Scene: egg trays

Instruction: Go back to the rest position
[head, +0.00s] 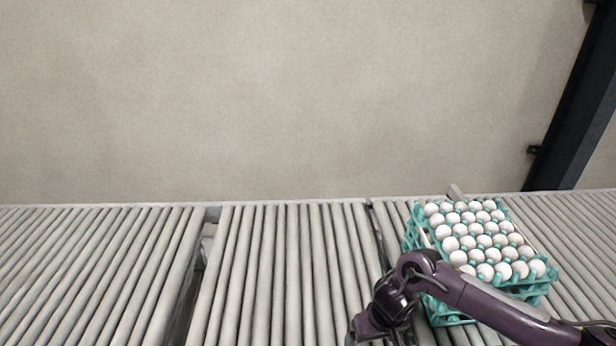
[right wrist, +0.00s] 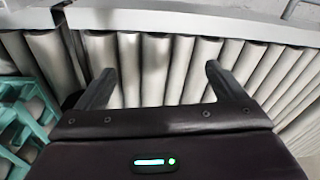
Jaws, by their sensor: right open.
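My right arm comes in from the lower right in the head view, and its wrist end (head: 384,318) is at the bottom edge, left of the egg trays. In the right wrist view the right gripper (right wrist: 160,82) has its two fingers wide apart with nothing between them, over bare rollers. A stack of teal egg trays (head: 412,236) filled with white eggs stands on the conveyor at the right. Part of the arm covers the stack's front left side. A corner of the teal trays (right wrist: 14,118) shows at the left of the right wrist view. My left gripper is not in view.
A grey roller conveyor (head: 285,270) runs across the whole width, with a gap between sections (head: 203,262) at the left. Its left and middle parts are empty. A plain wall (head: 280,95) stands behind, and a dark post (head: 575,110) is at the right.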

